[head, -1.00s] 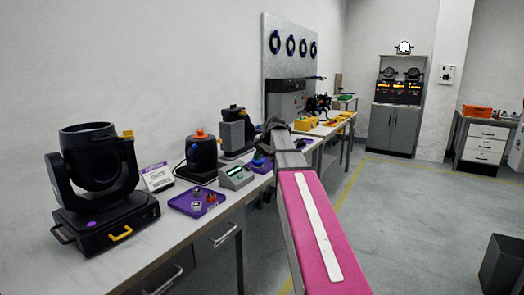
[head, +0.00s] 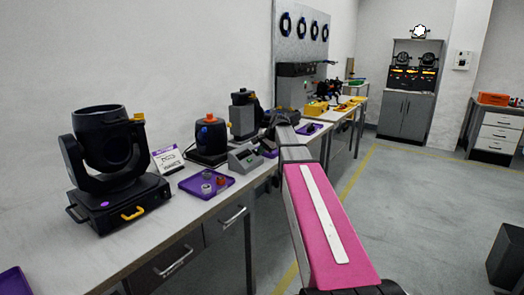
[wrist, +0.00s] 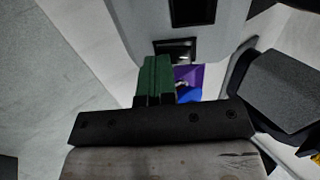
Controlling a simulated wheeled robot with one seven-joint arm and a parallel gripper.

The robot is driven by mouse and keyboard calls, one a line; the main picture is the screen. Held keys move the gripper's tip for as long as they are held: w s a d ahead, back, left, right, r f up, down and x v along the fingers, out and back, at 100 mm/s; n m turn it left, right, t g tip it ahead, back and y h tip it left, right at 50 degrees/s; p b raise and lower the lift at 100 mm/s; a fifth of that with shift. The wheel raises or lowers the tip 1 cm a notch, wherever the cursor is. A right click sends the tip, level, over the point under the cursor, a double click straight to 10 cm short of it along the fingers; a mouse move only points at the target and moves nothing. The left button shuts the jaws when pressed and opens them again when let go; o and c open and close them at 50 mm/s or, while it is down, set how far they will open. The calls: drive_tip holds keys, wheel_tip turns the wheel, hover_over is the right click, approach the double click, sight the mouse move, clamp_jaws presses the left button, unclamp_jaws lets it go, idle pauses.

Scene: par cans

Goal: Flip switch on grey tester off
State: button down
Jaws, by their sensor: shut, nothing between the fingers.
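The grey tester (head: 243,158) is a small sloped box on the long bench, right of the purple tray in the head view. In the wrist view a light grey casing (wrist: 205,40) with two dark recesses fills the top centre; it looks like the tester. My gripper's green fingers (wrist: 157,62) are shut and empty, with tips close below the lower recess. I cannot tell whether they touch it. The switch's position cannot be made out. In the head view my arm hides the fingers.
A purple tray (head: 188,186) with small parts lies left of the tester. A black moving-head light (head: 105,150) and a dark unit with an orange knob (head: 207,140) share the bench. The floor (head: 420,210) to the right is mostly clear.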

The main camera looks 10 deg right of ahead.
idle(0.3)
drive_tip(key=shift+r, duration=0.8)
drive_tip(key=s+d+f+v, duration=0.1)
drive_tip(key=s+d+v, duration=0.1)
drive_tip(key=v, duration=1.1)
drive_tip(key=shift+s+d+f, duration=0.1)
drive_tip(key=shift+s+f, duration=0.05)
drive_tip(key=shift+f, duration=0.1)
